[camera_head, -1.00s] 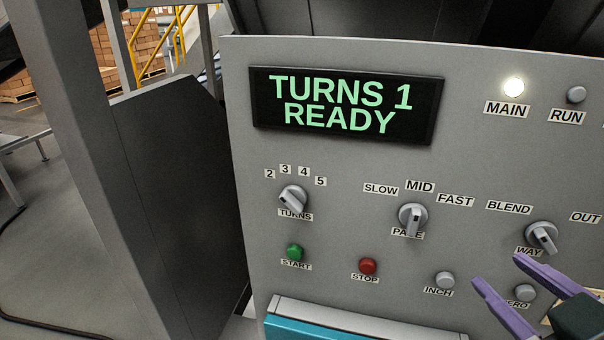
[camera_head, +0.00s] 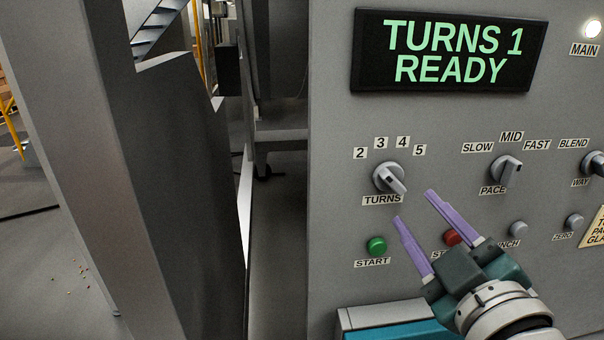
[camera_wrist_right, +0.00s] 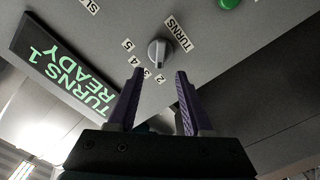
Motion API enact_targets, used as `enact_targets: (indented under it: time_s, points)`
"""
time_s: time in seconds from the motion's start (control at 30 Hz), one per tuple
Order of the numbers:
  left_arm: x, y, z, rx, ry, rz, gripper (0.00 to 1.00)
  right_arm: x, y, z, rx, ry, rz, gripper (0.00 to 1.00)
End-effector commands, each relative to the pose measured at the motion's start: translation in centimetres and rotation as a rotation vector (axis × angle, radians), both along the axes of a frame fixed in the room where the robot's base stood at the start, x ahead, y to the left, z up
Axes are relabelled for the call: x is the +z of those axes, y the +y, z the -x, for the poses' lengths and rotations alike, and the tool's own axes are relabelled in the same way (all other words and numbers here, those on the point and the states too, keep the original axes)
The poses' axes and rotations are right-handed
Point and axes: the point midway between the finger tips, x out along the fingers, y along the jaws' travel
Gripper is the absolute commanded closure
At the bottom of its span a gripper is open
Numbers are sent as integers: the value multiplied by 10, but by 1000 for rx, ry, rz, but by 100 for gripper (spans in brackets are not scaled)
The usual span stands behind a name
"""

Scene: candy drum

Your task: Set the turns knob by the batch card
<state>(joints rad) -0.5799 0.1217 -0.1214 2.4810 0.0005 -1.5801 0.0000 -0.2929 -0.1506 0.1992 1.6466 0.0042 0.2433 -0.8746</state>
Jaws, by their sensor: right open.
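The turns knob (camera_head: 390,179) is a grey knob with a raised bar, on the grey panel above the TURNS label. Marks 2, 3, 4 and 5 arc above it. Its bar slants from upper left to lower right. The display (camera_head: 446,52) reads "TURNS 1 READY". My right gripper (camera_head: 414,206) is open and empty, with purple fingers just below and right of the knob. In the wrist view the knob (camera_wrist_right: 158,52) sits just beyond the fingertips (camera_wrist_right: 159,72), not between them. A pale yellow card (camera_head: 595,232), possibly the batch card, is cut off at the right edge.
The green START button (camera_head: 376,245) is below the knob, and the red STOP button (camera_head: 452,237) is partly hidden behind my right gripper. The pace knob (camera_head: 506,170) and way knob (camera_head: 593,163) are to the right. A teal-fronted ledge (camera_head: 395,330) juts out below.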

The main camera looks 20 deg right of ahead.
Motion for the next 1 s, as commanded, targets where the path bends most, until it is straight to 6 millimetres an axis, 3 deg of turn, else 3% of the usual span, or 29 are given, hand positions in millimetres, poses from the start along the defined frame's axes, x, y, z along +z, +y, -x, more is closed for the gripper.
enact_targets:
  time_s: [0.1, 0.33, 0.77, 1.0]
  points:
    - [1, -1, 0, 1, 1, 2, 43, 2, -6, -24, 0, -4, 0, 50]
    - [0, -1, 0, 3, 2, 4, 43, 0, -14, -58, 1, -1, -1, 50]
    - [0, -1, 0, 3, 1, 3, 43, 0, -17, -69, 0, 1, -1, 50]
    - [0, 0, 0, 4, 1, 2, 43, 0, -17, -69, 0, 1, -1, 76]
